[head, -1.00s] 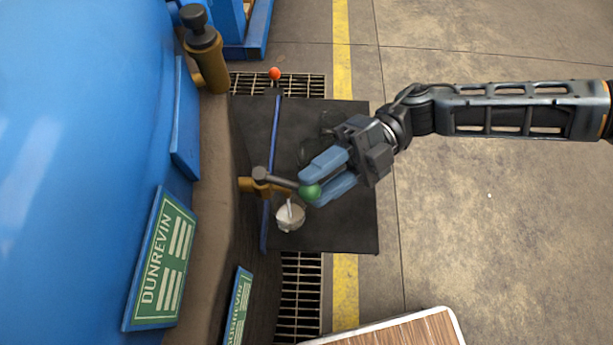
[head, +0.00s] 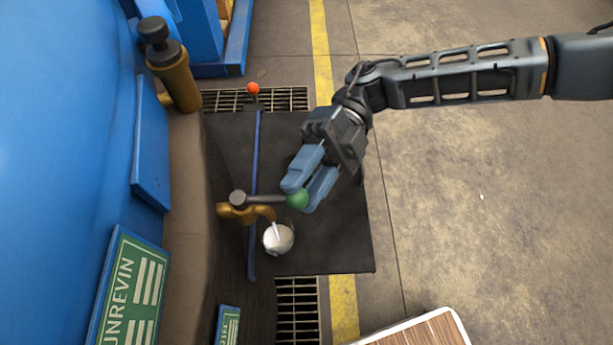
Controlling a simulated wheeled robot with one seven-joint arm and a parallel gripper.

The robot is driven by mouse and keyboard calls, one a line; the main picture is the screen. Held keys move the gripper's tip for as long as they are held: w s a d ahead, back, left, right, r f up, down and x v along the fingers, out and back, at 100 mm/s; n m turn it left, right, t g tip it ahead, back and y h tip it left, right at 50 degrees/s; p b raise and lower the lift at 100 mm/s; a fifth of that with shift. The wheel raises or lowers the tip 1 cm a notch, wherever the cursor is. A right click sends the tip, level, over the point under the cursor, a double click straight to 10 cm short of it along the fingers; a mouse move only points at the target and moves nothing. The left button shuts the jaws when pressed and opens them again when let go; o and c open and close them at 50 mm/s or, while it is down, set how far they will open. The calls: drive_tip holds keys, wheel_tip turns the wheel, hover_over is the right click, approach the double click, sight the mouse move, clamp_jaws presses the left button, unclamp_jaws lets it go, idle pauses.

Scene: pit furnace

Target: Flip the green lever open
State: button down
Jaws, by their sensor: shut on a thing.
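The green lever knob (head: 297,199) is the ball at the end of a dark lever arm (head: 265,199). The arm runs left to a dark round pivot on a brass tap (head: 233,213) on the side of the blue furnace. My gripper (head: 299,197) has its blue fingers shut on the green knob, coming from the upper right. The lever arm points to the right, nearly level in the picture. The fingers partly cover the knob.
A white cup-like vessel (head: 279,240) hangs below the tap. A brass cylinder (head: 173,75) is at upper left; a wooden board (head: 420,330) at the bottom. Open floor lies right.

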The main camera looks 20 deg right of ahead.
drive_tip(key=c, duration=0.8)
unclamp_jaws()
drive_tip(key=shift+w, duration=0.1)
drive_tip(key=shift+b+v, duration=0.5)
drive_tip(key=shift+v, duration=3.4)
drive_tip(key=shift+d+f, duration=0.1)
drive_tip(key=shift+d, duration=0.05)
